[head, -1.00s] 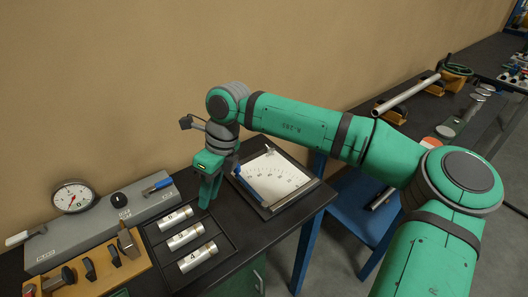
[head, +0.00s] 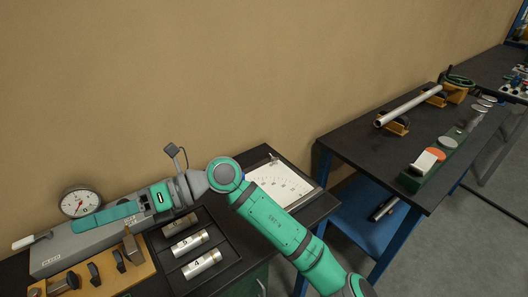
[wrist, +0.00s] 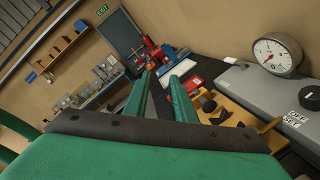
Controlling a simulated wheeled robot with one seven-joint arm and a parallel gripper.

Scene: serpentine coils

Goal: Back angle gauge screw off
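The angle gauge (head: 290,183), a white sheet with a printed scale in a dark frame, lies on the bench to the right of my arm. A small metal piece (head: 273,158) stands at its back edge; I cannot tell whether this is the screw. My arm hides the gauge's left part. My gripper (head: 78,223) is away from the gauge, pointing left over the grey box. In the wrist view its two green fingers (wrist: 162,76) stand apart with nothing between them. The gauge is not in the wrist view.
The grey box (head: 50,259) carries a dial (head: 80,202). Numbered metal cylinders (head: 201,264) lie in a black tray, beside a wooden rack (head: 140,267). A second bench (head: 430,125) at right holds a metal tube (head: 408,106). A gap separates the benches.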

